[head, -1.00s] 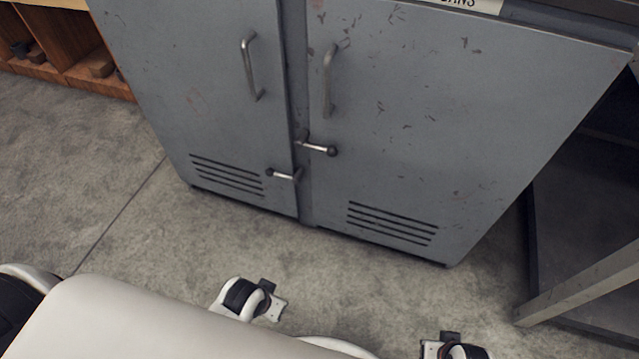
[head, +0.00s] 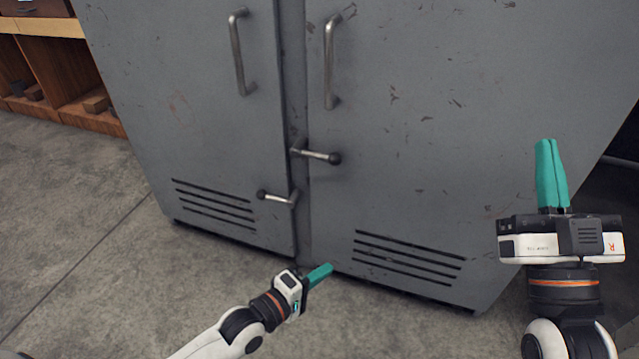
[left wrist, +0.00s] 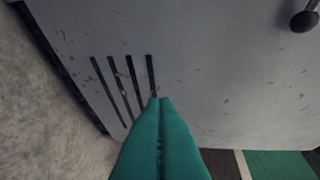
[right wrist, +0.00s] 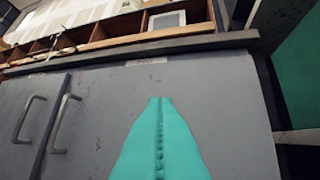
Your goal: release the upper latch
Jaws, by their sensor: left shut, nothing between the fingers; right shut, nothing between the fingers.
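The upper latch (head: 316,155) is a short metal lever with a dark ball knob on the grey cabinet's right door (head: 420,130). It points right, slightly down, from the seam. The lower latch (head: 278,197) points left over the left door (head: 190,110). My left gripper (head: 320,274) is shut and empty, low in front of the right door's foot, below both latches. A dark knob (left wrist: 304,21) shows at the top right of the left wrist view. My right gripper (head: 546,150) is shut and empty, raised at the right door's right side, well right of the upper latch.
Two vertical bar handles, left (head: 241,52) and right (head: 331,62), stand out above the latches. Wooden shelving (head: 60,70) is at the far left. Bare concrete floor (head: 90,240) lies left of the cabinet. A worktop with wooden compartments (right wrist: 110,40) shows in the right wrist view.

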